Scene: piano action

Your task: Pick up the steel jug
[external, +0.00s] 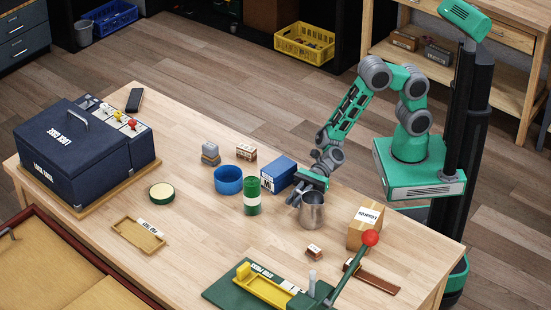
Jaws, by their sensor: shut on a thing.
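The steel jug (312,212) is a grey metal vessel with an open top, upright near the right-hand middle of the wooden table. My gripper (308,191) reaches down to it from above and behind, and is shut on its upper part. The fingertips are small and partly hidden at the jug's rim. I cannot tell whether the jug's base touches the table.
A blue box (280,174), green can (252,196) and blue bowl (228,180) stand left of the jug. A cardboard box (364,227) stands right. In front are a small block (314,252) and a green press with a red-knobbed lever (370,238).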

